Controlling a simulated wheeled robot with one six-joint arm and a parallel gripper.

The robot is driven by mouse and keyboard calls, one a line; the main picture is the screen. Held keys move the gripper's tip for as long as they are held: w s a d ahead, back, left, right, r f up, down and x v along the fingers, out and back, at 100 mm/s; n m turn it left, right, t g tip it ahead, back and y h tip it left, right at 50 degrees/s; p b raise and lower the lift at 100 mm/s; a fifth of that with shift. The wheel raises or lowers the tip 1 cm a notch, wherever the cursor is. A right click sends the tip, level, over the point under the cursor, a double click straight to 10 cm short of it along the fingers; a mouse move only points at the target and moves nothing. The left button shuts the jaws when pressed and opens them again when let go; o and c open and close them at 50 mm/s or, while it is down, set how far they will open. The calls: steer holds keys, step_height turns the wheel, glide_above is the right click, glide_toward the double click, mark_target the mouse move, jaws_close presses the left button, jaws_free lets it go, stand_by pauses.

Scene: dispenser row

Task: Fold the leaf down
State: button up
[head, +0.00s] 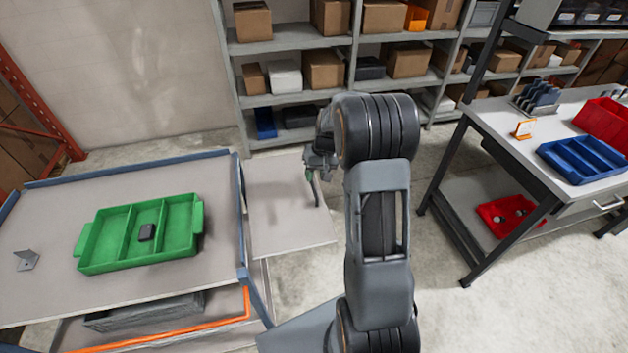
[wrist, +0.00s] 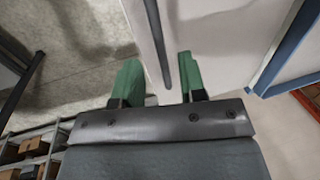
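The leaf (head: 280,205) is a flat light-grey panel along the right side of the cart. It sticks out roughly level with the cart top. My gripper (head: 316,180) is at the leaf's outer right edge, with its fingers pointing down. In the wrist view, the two green fingers of my gripper (wrist: 160,82) are apart. A dark edge strip runs into the gap between them, beside the pale leaf (wrist: 205,40). I cannot tell whether either finger touches it. My arm hides the area to the right of the leaf in the head view.
The cart top (head: 60,215) holds a green tray (head: 122,263) with a small dark item, and a metal bracket (head: 26,261). Shelving (head: 290,45) with boxes stands behind. A workbench (head: 500,125) with red and blue bins is at right. Floor between is clear.

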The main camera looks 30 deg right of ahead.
mark_target(313, 185)
steer(key=shift+x, duration=1.65)
jaws_close()
